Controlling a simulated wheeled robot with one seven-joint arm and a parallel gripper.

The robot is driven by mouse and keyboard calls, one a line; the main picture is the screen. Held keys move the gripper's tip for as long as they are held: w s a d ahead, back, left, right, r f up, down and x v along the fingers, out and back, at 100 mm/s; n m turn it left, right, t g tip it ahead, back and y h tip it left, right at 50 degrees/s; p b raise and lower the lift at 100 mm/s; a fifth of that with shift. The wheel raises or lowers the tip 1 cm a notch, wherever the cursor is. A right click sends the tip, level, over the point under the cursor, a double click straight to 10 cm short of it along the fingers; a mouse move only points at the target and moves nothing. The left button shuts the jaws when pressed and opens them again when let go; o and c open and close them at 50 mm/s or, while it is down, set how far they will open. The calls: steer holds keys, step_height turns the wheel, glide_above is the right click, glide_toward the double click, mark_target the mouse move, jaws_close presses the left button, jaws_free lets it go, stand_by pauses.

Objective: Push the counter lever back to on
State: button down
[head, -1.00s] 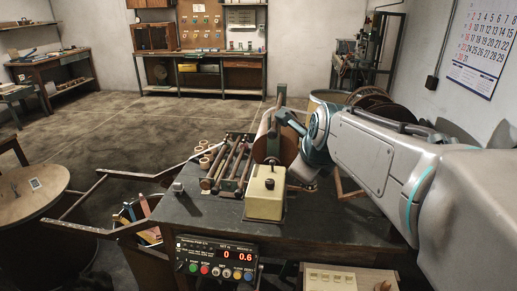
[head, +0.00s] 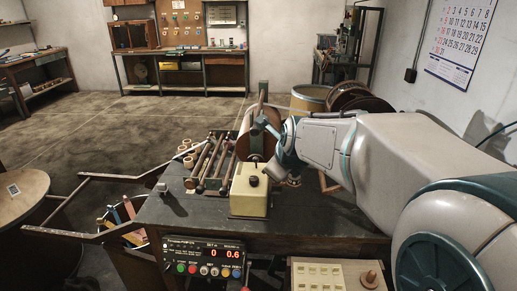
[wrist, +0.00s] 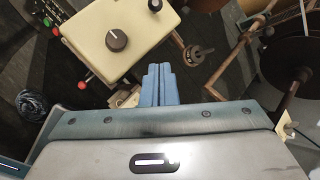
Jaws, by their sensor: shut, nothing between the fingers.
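The counter (head: 205,256) is a black box on the front of the workbench, with red digits 0 and 0.6 and a row of coloured buttons. The cream winder box (head: 249,197) stands above and behind it, with a dark knob on top. The knob (wrist: 116,40) also shows in the wrist view. A small red-tipped piece (wrist: 88,77) sticks out at the box's edge there; I cannot tell whether it is the lever. My gripper (head: 262,122) is over the winder, near the large roll. Its blue fingers (wrist: 161,78) are shut and empty, beside the box and apart from the knob.
Several rods (head: 209,163) lie left of the cream box, with small tape rolls behind. The large brown roll (head: 250,146) stands behind it. A wooden tray (head: 345,277) sits at front right. The bench's left front is mostly clear.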

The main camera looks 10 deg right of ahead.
mark_target(256, 163)
steer(key=shift+w+a+f+p, duration=0.25)
steer(key=shift+w+a, duration=0.2)
steer(key=shift+w, duration=0.4)
steer(key=shift+w+a+f+p, duration=0.25)
steer(key=shift+w+a, duration=0.15)
steer(key=shift+w, duration=0.45)
steer(key=shift+w+a+f+p, duration=0.25)
steer(key=shift+w+a, duration=0.2)
steer(key=shift+w, duration=0.4)
steer(key=shift+r+p, duration=0.2)
steer(key=shift+p, duration=0.15)
